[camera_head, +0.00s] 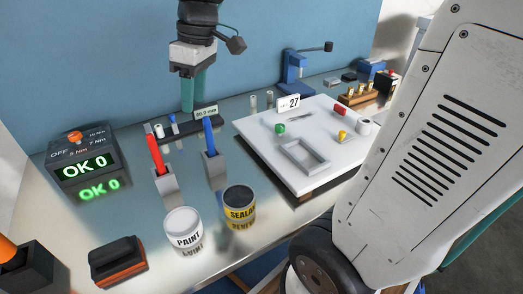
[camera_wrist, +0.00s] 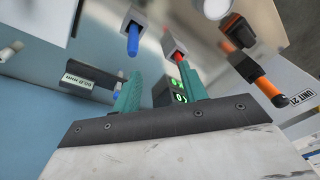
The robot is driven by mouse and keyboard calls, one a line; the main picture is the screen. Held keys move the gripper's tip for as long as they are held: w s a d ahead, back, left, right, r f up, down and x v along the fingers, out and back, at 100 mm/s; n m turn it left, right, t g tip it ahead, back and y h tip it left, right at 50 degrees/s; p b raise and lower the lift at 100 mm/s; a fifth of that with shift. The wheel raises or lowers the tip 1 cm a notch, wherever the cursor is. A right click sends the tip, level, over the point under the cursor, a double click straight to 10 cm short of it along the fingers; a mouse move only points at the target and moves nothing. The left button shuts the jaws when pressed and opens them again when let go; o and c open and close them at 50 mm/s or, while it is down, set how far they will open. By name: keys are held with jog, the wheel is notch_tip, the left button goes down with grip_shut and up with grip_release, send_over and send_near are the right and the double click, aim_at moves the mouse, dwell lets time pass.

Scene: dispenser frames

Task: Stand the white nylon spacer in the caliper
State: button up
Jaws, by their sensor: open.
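The caliper (camera_head: 180,133) is a dark bar lying on the metal bench at the back, with a small display (camera_head: 206,112) reading about 20.0 mm at its right. The display also shows upside down in the wrist view (camera_wrist: 90,79). Two small pale cylinders stand right of the caliper, a nearer one (camera_head: 253,104) and a farther one (camera_head: 269,98). I cannot tell which is the white nylon spacer. A pale cylinder also shows at the left edge of the wrist view (camera_wrist: 11,50). My gripper (camera_head: 187,108) is open and empty above the caliper, its teal fingers apart (camera_wrist: 160,74).
Red (camera_head: 155,153) and blue (camera_head: 209,136) handles stand in grey holders before the caliper. A lit "OK 0" box (camera_head: 75,150) is left. Paint (camera_head: 184,230) and sealant (camera_head: 239,207) tins stand in front. A white board (camera_head: 255,130) with small parts lies right.

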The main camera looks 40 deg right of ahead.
jog(key=s+f+m+h, duration=0.1)
jog(key=s+f+m, duration=0.1)
jog(key=s, duration=0.7)
jog(key=s+d+f+m+h, duration=0.1)
jog(key=s+m, duration=0.4)
jog(key=s, duration=0.5)
jog(key=shift+d+f, duration=0.15)
jog(key=shift+f, duration=0.7)
